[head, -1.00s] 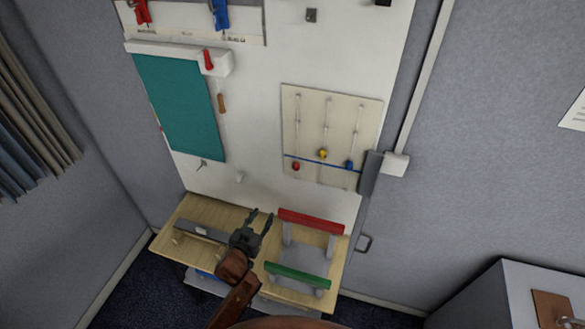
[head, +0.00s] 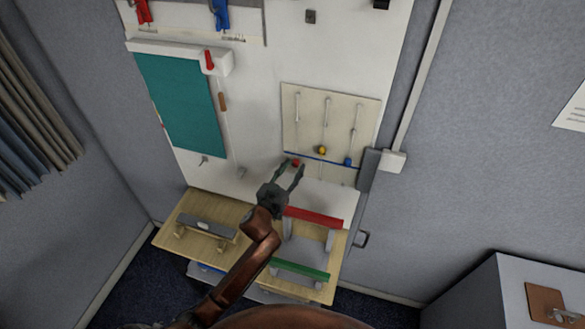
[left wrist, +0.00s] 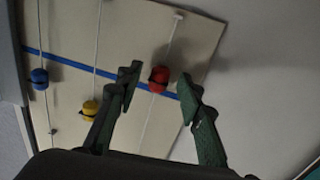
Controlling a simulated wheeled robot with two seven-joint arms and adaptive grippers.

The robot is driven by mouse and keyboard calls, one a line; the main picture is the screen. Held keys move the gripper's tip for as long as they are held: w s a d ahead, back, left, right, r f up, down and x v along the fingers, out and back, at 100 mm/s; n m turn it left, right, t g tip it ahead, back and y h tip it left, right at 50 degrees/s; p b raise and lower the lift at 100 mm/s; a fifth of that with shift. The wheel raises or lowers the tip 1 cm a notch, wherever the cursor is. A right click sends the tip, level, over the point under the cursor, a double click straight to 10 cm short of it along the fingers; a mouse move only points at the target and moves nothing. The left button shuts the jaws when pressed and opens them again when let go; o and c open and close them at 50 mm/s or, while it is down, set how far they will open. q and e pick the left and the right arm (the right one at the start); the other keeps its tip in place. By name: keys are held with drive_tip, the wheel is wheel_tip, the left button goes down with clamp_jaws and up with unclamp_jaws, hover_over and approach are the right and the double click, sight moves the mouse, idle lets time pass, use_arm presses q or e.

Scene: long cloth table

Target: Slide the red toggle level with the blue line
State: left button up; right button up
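The pale slider board (head: 312,108) on the white wall panel has several vertical rods and a blue line (head: 322,161) across its lower part. The red toggle (head: 296,162) is on the leftmost rod in the head view. In the left wrist view the red toggle (left wrist: 158,79) overlaps one edge of the blue line (left wrist: 65,61), its middle offset to the side away from the yellow toggle (left wrist: 90,108). My left gripper (head: 294,165) is open, its fingertips on either side of the red toggle, with gaps showing in the wrist view. My right gripper is not in view.
The yellow toggle and a blue toggle (head: 348,161) sit on neighbouring rods to the right. A wooden shelf (head: 190,245) with red (head: 314,217) and green (head: 300,269) bars is below. A teal panel (head: 180,105) hangs to the left.

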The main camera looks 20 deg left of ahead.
use_arm(q)
drive_tip(key=shift+c, duration=0.2)
clamp_jaws()
idle(0.3)
